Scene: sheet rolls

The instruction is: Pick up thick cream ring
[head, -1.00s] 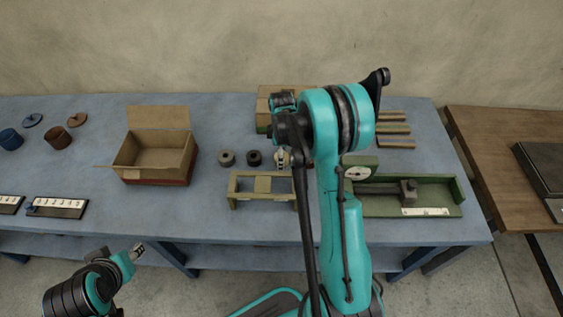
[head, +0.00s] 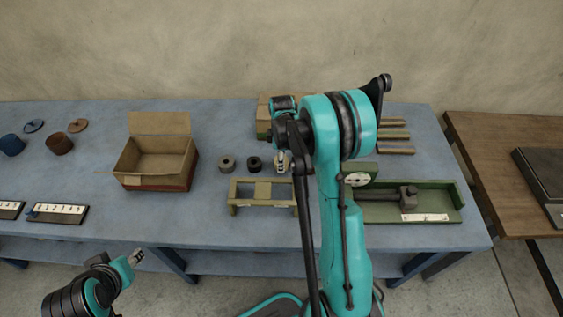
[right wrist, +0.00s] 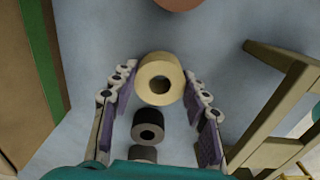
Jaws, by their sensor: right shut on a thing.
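The thick cream ring (right wrist: 158,82) sits between the two fingers of my right gripper (right wrist: 160,88) in the right wrist view, with the fingertips at its sides. My right gripper is shut on it. In the head view my right gripper (head: 283,164) is low over the table, just right of the dark ring (head: 254,163); the cream ring is mostly hidden there by the fingers and arm. My left gripper (head: 136,257) is at the lower left, in front of the table and away from the rings; its jaws are too small to read.
A grey ring (head: 227,164) stands left of the dark ring. An olive wooden frame (head: 240,207) is just in front. An open cardboard box (head: 155,183) is to the left. A green fixture (head: 440,208) lies right of my arm. Bare blue table (head: 110,225) shows at front left.

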